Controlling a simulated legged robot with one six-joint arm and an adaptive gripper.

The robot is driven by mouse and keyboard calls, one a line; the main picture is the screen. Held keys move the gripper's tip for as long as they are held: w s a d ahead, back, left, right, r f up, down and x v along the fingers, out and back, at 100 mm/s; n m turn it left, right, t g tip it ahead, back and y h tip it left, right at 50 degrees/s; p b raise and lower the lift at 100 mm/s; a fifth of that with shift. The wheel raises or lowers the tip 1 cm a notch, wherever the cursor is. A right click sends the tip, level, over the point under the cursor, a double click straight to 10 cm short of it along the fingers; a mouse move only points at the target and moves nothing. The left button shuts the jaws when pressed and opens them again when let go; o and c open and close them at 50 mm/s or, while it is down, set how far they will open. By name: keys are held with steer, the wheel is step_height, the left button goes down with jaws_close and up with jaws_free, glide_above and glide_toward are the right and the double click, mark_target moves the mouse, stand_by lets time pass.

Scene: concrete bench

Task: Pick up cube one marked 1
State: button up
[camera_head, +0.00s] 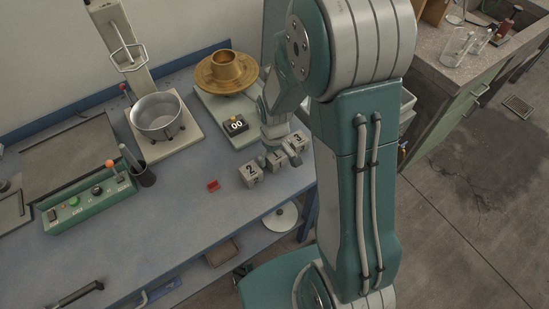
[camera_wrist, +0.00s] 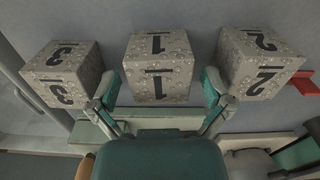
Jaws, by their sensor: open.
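Cube one (camera_wrist: 158,68) is a speckled grey block marked 1. It sits on the blue bench top in the middle of the wrist view, and in the head view it is mostly hidden by my gripper. Cube 3 (camera_wrist: 63,75) is on its left and cube 2 (camera_wrist: 258,62) on its right in the wrist view, with gaps between. Cube 2 (camera_head: 250,174) and cube 3 (camera_head: 298,143) also show in the head view. My gripper (camera_wrist: 160,98) is open and empty, its fingers spread either side of the near part of cube one; contact cannot be told.
A small red piece (camera_head: 213,186) lies left of the cubes. A scale (camera_head: 236,125) with a brass pan (camera_head: 227,72) stands behind. A metal pot (camera_head: 158,116), a dark cup (camera_head: 145,175) and a green control box (camera_head: 88,203) are farther left. The bench's front edge is close to the cubes.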

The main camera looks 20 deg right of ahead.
steer(key=c, duration=1.3)
steer(key=shift+r, duration=0.1)
